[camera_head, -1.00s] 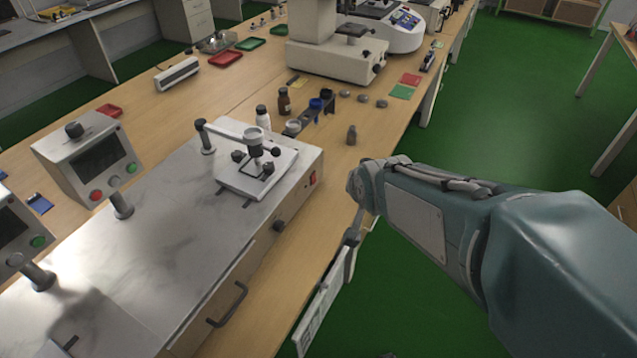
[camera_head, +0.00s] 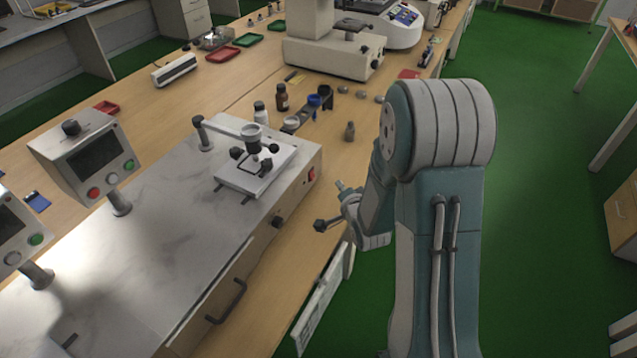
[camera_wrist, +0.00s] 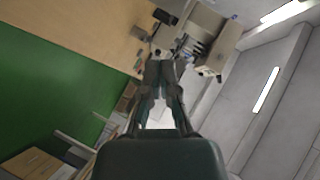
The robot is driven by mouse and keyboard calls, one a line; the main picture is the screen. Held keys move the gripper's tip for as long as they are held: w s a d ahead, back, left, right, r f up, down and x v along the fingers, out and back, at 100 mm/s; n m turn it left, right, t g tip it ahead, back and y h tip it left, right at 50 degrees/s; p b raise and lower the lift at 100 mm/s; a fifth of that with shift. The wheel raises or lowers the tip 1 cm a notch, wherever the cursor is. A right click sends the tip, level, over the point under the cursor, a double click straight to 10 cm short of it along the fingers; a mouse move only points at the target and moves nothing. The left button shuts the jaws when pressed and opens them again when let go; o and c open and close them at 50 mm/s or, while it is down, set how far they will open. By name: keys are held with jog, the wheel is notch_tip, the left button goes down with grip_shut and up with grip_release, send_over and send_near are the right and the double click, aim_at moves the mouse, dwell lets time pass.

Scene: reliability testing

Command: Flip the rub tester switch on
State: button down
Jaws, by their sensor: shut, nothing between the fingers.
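The rub tester (camera_head: 150,240) is a long machine with a pale marbled top in the head view. In the wrist view the gripper (camera_wrist: 165,66) points toward the room's far side, and the switch cannot be made out there.
A black knob (camera_head: 277,222) and a drawer handle (camera_head: 228,302) stick out from the tester's front. Control boxes (camera_head: 90,160) stand at left. Green floor (camera_head: 540,200) is open at right.

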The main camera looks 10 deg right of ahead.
jog(key=f+m, duration=0.1)
jog(key=f, duration=0.1)
jog(key=f+m+t, duration=0.1)
jog(key=f, duration=0.1)
jog(key=s+f+m, duration=0.1)
jog(key=shift+d+f+t+y, duration=0.1)
jog(key=shift+f+t+y, duration=0.2)
jog(key=shift+f+t, duration=0.1)
jog(key=shift+s+f+m+t, duration=0.4)
jog(key=shift+s+f+m, duration=0.1)
jog(key=shift+f, duration=0.15)
jog(key=shift+w, duration=0.1)
send_near(312, 175)
jog(key=w+d, duration=0.1)
jog(key=w+d+f, duration=0.1)
jog(key=w, duration=0.1)
jog(key=w+d+f, duration=0.1)
jog(key=shift+w+d, duration=0.2)
jog(key=shift+d, duration=0.2)
jog(key=w+a, duration=0.2)
jog(key=shift+w+a+f, duration=0.15)
jog(key=shift+w, duration=0.25)
jog(key=shift+w+a, duration=0.35)
jog(key=shift+a, duration=0.05)
jog(key=shift+f, duration=0.1)
